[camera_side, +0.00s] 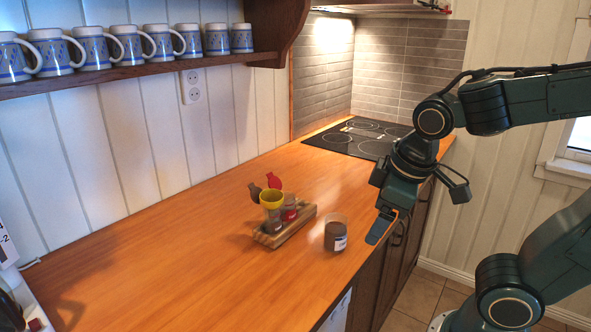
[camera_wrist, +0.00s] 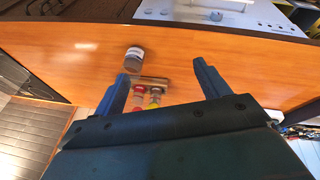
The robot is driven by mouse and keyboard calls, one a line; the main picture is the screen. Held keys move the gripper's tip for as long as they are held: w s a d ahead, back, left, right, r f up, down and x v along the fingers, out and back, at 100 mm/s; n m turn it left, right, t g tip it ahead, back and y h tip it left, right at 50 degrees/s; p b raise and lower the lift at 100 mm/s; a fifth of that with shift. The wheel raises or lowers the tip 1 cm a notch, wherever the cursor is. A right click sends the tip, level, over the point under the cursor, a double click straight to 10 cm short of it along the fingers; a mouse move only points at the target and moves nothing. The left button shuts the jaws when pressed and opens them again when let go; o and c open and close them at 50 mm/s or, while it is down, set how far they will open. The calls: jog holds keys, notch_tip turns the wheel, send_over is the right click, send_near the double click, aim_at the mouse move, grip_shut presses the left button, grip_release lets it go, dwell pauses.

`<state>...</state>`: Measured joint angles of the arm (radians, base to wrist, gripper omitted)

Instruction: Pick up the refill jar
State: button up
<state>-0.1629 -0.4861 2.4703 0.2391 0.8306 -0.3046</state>
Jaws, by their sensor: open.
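The refill jar (camera_side: 336,236) is a short, clear jar with dark contents and a pale label. It stands upright on the wooden counter, to the right of a wooden rack in the side view. In the wrist view the jar (camera_wrist: 134,58) shows beyond the tip of the left finger. My gripper (camera_side: 384,225) is open and empty, to the right of the jar near the counter's front edge and apart from it. In the wrist view both fingers of my gripper (camera_wrist: 163,78) are spread wide with nothing held between them.
A black cooktop (camera_side: 362,138) lies at the back. Mugs (camera_side: 128,44) line a wall shelf. The counter's left part is clear.

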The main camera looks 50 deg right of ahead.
aim_at(333, 236)
jog(key=w+f+n+h, duration=0.3)
jog(key=n, duration=0.2)
jog(key=w+a+f+n+h, duration=0.1)
jog(key=w+f+n+h, duration=0.2)
jog(key=n+h, duration=0.1)
jog(key=w+f+n+h, duration=0.2)
jog(key=f+n+h, duration=0.1)
jog(key=n, duration=0.4)
jog(key=shift+w+a+f+g, duration=0.3)
jog(key=shift+w+a+f, duration=0.1)
jog(key=shift+f, duration=0.15)
jog(key=shift+w+a+f+n+t+h, duration=0.1)
jog(key=shift+w+a+n+t+h, duration=0.2)
jog(key=shift+n, duration=0.4)
jog(key=shift+w+a+f+n+t+h, duration=0.1)
jog(key=shift+a+n+t+h, duration=0.2)
jog(key=shift+n+h, duration=0.3)
jog(key=shift+d, duration=0.1)
jog(key=shift+x, duration=4.2)
jog(key=shift+d+f, duration=0.1)
jog(key=shift+x, duration=2.5)
jog(key=shift+s+f, duration=0.1)
